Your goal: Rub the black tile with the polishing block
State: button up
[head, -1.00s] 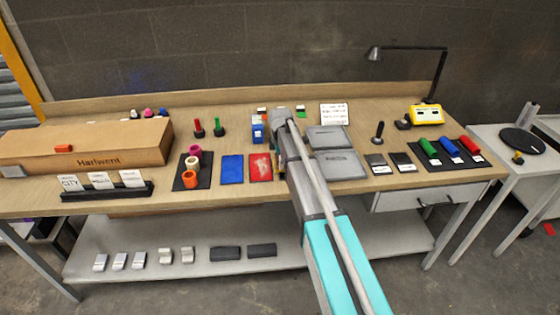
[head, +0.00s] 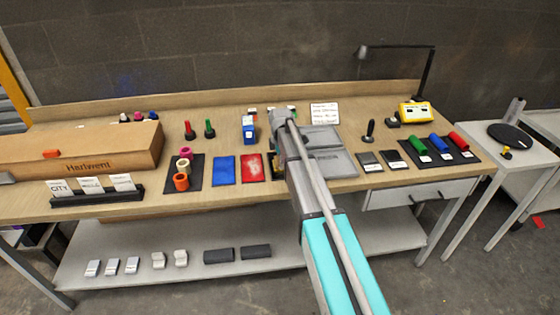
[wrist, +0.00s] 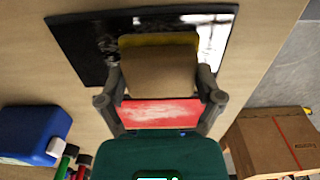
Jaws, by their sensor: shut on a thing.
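The black tile (wrist: 82,45) lies flat on the bench, glossy with pale reflections or streaks, at the top of the wrist view. In the head view my arm hides nearly all of it. My gripper (wrist: 160,92) is shut on the polishing block (wrist: 160,70), a brown block with a yellow edge. The block overlaps the middle of the black tile in the wrist view; I cannot tell whether it touches. A red tile (head: 254,167) with a whitish smear lies to the left, and it shows between my fingers in the wrist view (wrist: 160,114).
A blue tile (head: 224,169) lies left of the red one. A blue container (head: 249,130) stands behind them. Grey trays (head: 330,164) lie right of my arm, with small dark plates (head: 370,161) beyond. A long brown box (head: 80,153) fills the bench's left end.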

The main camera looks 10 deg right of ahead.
aim_at(272, 170)
jog(key=shift+d, duration=0.2)
jog(key=shift+d, duration=1.6)
jog(key=shift+s, duration=0.1)
jog(key=shift+s+f, duration=0.1)
jog(key=shift+s, duration=0.65)
jog(key=shift+a, duration=0.1)
jog(key=shift+w+a, duration=0.1)
jog(key=shift+a, duration=1.6)
jog(key=shift+a, duration=0.1)
jog(key=shift+a, duration=1.7)
